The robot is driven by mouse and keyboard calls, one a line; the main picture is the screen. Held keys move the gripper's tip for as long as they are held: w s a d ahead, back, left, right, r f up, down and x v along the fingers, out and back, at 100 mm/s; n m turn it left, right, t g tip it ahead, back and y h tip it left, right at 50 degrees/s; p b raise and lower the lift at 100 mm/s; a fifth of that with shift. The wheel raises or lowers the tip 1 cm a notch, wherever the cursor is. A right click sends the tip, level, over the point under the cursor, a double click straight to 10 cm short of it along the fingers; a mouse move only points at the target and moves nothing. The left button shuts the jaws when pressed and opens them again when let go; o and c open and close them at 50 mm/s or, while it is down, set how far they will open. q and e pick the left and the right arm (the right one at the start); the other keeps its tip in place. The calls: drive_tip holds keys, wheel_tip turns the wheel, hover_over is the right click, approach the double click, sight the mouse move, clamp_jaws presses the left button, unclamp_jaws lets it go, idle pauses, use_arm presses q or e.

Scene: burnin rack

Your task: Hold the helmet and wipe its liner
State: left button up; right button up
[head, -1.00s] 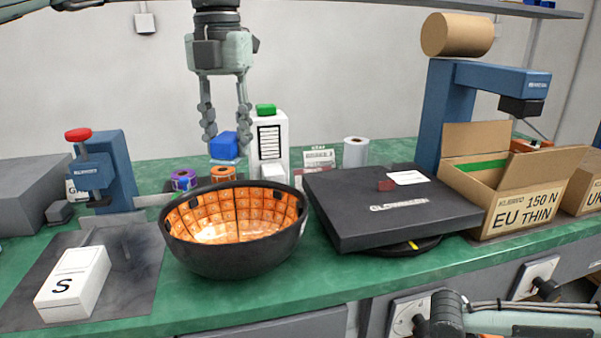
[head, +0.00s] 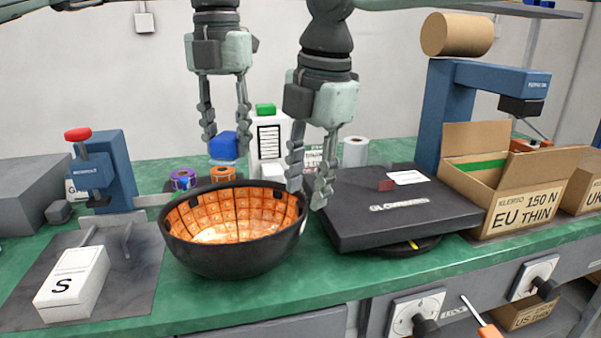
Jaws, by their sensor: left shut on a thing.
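The helmet (head: 235,262) is a black bowl-shaped shell, lying open side up on the green bench. Its orange, grid-patterned liner (head: 235,215) faces up and looks brightly lit near the front. My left gripper (head: 224,146) hangs above the back of the helmet, shut on a blue block (head: 223,146). The block is clear of the liner. My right gripper (head: 306,196) is open, pointing down at the helmet's right rim. One fingertip appears over the rim and the other outside it. I cannot tell whether they touch the shell.
A black flat-topped scale (head: 390,208) stands close on the right, with an open carton (head: 500,200) beyond it. A white box marked S (head: 72,284) lies on a grey mat (head: 135,285) at left. Tape rolls (head: 222,174) and a white dispenser (head: 269,140) stand behind.

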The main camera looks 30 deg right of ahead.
sight(294, 222)
drive_tip(key=w+f, duration=0.1)
drive_tip(key=f, duration=0.2)
drive_tip(key=w+f, duration=0.1)
drive_tip(key=f, duration=0.3)
drive_tip(key=a+f, duration=0.1)
drive_tip(key=f, duration=0.2)
drive_tip(key=shift+w+a+f, duration=0.1)
drive_tip(key=shift+w+f, duration=0.3)
clamp_jaws()
idle(1.0)
